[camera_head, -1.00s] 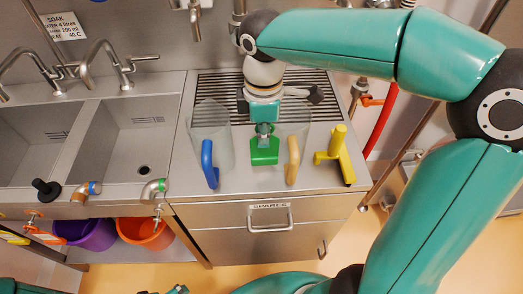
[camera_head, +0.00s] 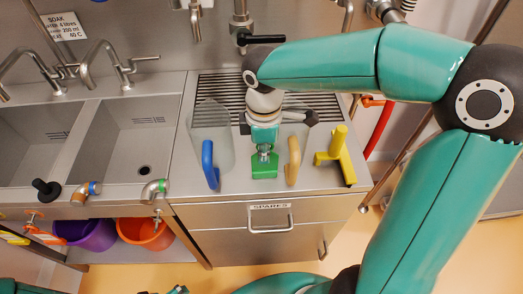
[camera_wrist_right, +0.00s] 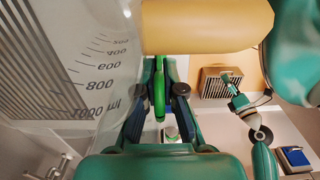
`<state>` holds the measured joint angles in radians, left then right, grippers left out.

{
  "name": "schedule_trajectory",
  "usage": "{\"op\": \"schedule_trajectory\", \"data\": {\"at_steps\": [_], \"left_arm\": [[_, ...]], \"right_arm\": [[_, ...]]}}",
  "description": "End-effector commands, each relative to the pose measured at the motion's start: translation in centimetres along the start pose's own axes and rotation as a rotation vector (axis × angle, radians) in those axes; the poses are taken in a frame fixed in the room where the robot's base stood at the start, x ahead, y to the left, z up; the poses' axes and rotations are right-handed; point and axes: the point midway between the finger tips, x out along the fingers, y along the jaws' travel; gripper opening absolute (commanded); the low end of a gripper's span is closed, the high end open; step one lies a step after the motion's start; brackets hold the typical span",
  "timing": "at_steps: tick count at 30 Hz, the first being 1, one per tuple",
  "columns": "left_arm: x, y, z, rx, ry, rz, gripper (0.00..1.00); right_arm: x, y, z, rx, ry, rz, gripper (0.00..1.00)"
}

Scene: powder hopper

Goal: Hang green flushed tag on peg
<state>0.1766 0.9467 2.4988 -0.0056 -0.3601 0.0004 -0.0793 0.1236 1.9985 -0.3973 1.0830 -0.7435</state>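The green tag (camera_head: 264,169) hangs below my right gripper (camera_head: 264,149) in the head view, over the steel counter between two clear jugs. In the right wrist view the green tag (camera_wrist_right: 159,90) shows edge-on between the two dark fingers of the right gripper (camera_wrist_right: 157,108), which are shut on it. My left gripper (camera_wrist_right: 232,86) shows small in the right wrist view, too small to tell if it is open. I cannot make out the peg in either view.
A clear jug with a blue handle (camera_head: 208,166) stands left of the tag, and one with a tan handle (camera_head: 293,160) stands close on the right. A yellow object (camera_head: 338,152) stands further right. Taps (camera_head: 243,20) hang above the ribbed drainer. Sinks (camera_head: 120,145) lie left.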

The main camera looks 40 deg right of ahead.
Motion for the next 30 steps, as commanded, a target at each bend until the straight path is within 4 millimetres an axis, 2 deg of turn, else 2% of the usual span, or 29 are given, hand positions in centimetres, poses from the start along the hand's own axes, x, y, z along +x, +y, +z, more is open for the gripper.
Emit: {"op": "schedule_trajectory", "data": {"at_steps": [1,3,4,14,17,23,30], "left_arm": [[-0.1,0.0,0.0,0.000,0.000,0.000,1.00],[-0.1,0.0,0.0,0.000,0.000,0.000,1.00],[-0.1,0.0,0.0,0.000,0.000,0.000,1.00],[0.1,0.0,0.0,0.000,0.000,0.000,1.00],[0.1,0.0,0.0,0.000,0.000,0.000,1.00],[0.4,-0.1,0.0,0.000,0.000,0.000,1.00],[0.1,-0.1,0.0,0.000,0.000,0.000,1.00]], "right_arm": [[-0.1,0.0,0.0,0.000,0.000,0.000,0.17],[-0.1,0.0,0.0,0.000,0.000,0.000,0.29],[-0.1,0.0,0.0,0.000,0.000,0.000,0.31],[-0.1,0.0,0.0,0.000,0.001,0.001,0.31],[-0.8,0.1,-0.1,0.000,0.002,0.003,0.31],[-3.6,-0.1,-0.2,-0.002,0.004,0.006,0.31],[-9.6,-0.5,-0.3,-0.002,0.004,0.005,0.31]]}}
